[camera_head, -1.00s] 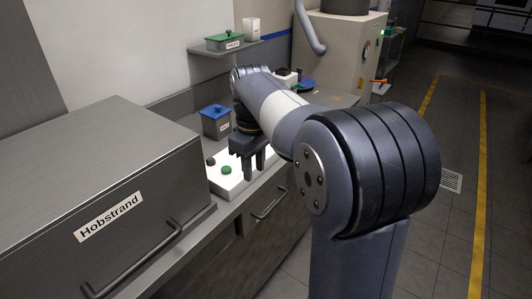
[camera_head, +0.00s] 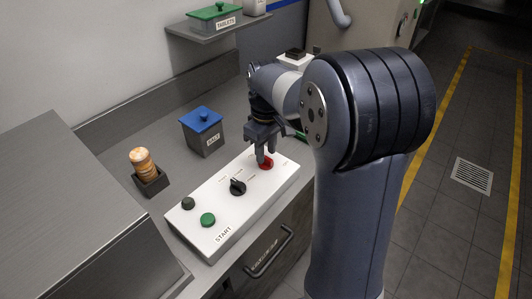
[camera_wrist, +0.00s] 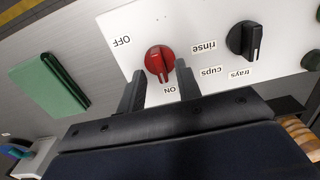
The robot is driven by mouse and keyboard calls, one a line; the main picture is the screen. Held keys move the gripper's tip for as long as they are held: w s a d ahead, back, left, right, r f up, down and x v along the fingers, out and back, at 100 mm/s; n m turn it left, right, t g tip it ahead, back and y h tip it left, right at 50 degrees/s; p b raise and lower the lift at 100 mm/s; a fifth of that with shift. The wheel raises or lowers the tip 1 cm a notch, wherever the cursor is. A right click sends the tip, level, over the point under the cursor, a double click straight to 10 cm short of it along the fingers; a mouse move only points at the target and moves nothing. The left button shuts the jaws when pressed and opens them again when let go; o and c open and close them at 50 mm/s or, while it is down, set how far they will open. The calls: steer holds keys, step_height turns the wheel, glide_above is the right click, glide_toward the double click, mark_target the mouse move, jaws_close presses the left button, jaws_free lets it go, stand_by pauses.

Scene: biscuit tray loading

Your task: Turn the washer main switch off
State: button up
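The red main switch knob (camera_head: 267,163) sits at the far end of the white control panel (camera_head: 208,240). In the wrist view the red knob (camera_wrist: 159,60) lies between an OFF label (camera_wrist: 121,41) and an ON label (camera_wrist: 170,90). My gripper (camera_head: 262,152) is over the knob, fingers downward. In the wrist view my gripper (camera_wrist: 159,68) is open, with one finger on each side of the knob. A gap shows at the left finger; whether the right finger touches is unclear.
A black selector knob (camera_head: 238,187), a green START button (camera_head: 208,220) and a dark button (camera_head: 188,203) share the panel. A blue-lidded box (camera_head: 204,133) and a biscuit stack (camera_head: 142,163) in a dark holder stand behind. A green item (camera_wrist: 48,85) lies beyond the panel.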

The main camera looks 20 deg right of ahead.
steer(key=shift+f, duration=0.75)
steer(key=shift+c, duration=0.4)
jaws_close()
